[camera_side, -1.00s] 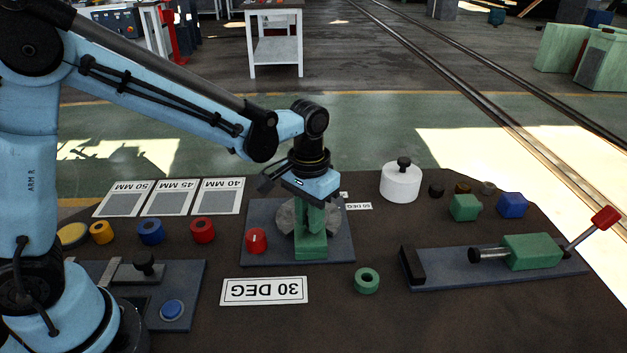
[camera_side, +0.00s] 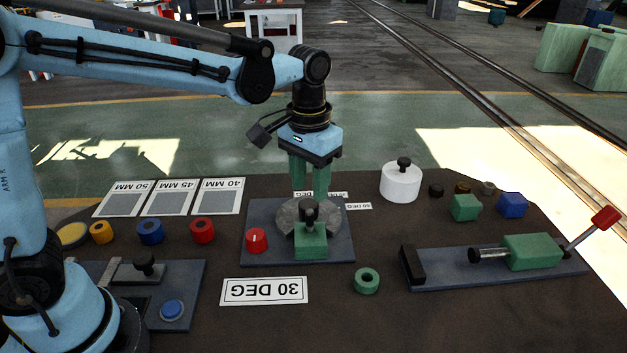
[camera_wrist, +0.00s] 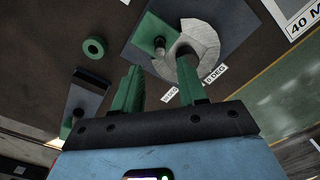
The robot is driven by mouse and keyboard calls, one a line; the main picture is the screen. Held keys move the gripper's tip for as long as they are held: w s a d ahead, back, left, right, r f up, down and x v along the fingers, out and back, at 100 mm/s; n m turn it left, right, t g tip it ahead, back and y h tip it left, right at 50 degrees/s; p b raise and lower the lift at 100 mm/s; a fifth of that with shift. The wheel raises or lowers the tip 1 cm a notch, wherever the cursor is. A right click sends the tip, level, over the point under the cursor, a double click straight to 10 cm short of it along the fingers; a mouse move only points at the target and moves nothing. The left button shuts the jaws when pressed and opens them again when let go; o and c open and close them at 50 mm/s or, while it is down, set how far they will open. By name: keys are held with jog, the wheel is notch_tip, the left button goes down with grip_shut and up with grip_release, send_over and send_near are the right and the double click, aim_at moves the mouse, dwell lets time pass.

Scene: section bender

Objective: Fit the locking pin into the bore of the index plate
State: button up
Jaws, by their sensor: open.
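The index plate (camera_side: 338,222) is a grey notched disc on a dark blue base. A green block (camera_side: 311,243) stands at its front edge, and the dark-knobbed locking pin (camera_side: 309,212) stands upright on it. The bore is hidden, and I cannot tell how deep the pin sits. My gripper (camera_side: 310,191) is open and empty above the plate, its green fingers pointing down, apart from the pin. In the wrist view, the pin (camera_wrist: 159,44), green block (camera_wrist: 148,30) and index plate (camera_wrist: 203,42) lie beyond the open fingertips (camera_wrist: 161,72).
A red knob (camera_side: 256,240) is on the base (camera_side: 263,215) left of the plate. A 30 DEG card (camera_side: 263,291) and a green ring (camera_side: 367,281) lie in front. A clamp with a red-tipped lever (camera_side: 530,252) is at right; a white cylinder (camera_side: 401,184) stands behind.

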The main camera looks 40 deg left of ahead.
jog(key=s+a+t, duration=0.7)
jog(key=s+a, duration=0.1)
jog(key=s, duration=0.2)
jog(key=shift+a+r, duration=0.15)
jog(key=shift+r, duration=0.15)
jog(key=shift+s, duration=0.1)
dwell(1.4)
